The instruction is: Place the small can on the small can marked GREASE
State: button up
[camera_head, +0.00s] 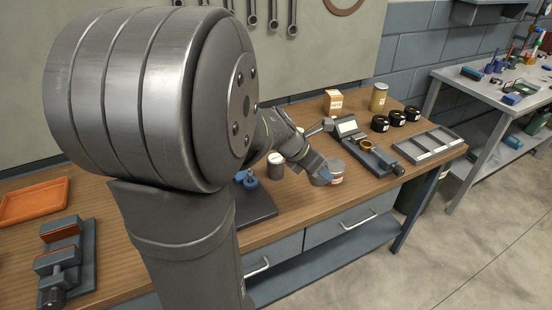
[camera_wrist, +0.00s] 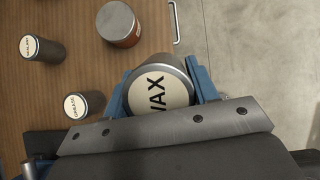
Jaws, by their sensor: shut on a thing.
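In the wrist view, my gripper (camera_wrist: 163,88) has its two blue fingers shut on a can marked WAX (camera_wrist: 160,88), with its cream label facing the camera. The dark can marked GREASE (camera_wrist: 85,104) stands upright on the bench, to the left of the held can and apart from it. In the head view, my gripper (camera_head: 321,178) is low near the bench's front edge. The held can cannot be made out there. A dark can with a pale top (camera_head: 276,166) left of my gripper looks like the GREASE can.
Another dark labelled can (camera_wrist: 42,48) and an orange-banded can with a grey lid (camera_wrist: 120,25) stand nearby. The orange-banded can (camera_head: 337,172) is just right of my gripper. A fixture (camera_head: 365,150), black jars (camera_head: 397,118) and a grey tray (camera_head: 430,146) lie farther right.

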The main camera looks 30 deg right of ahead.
jog(key=w+d+r+n+t+y, duration=0.2)
jog(key=w+d+r+n+y, duration=0.15)
jog(key=w+r+n, duration=0.35)
jog(key=m, duration=0.2)
send_over(276, 158)
jog(key=shift+y, duration=0.35)
notch_tip(276, 158, down, 8)
jog(key=shift+w+r, duration=0.1)
jog(key=shift+w, duration=0.05)
jog(key=shift+d+f, duration=0.1)
jog(key=shift+f, duration=1.95)
jog(key=shift+f, duration=0.1)
jog(key=o, duration=1.1)
jog(key=v, duration=1.2)
jog(key=shift+w, duration=0.2)
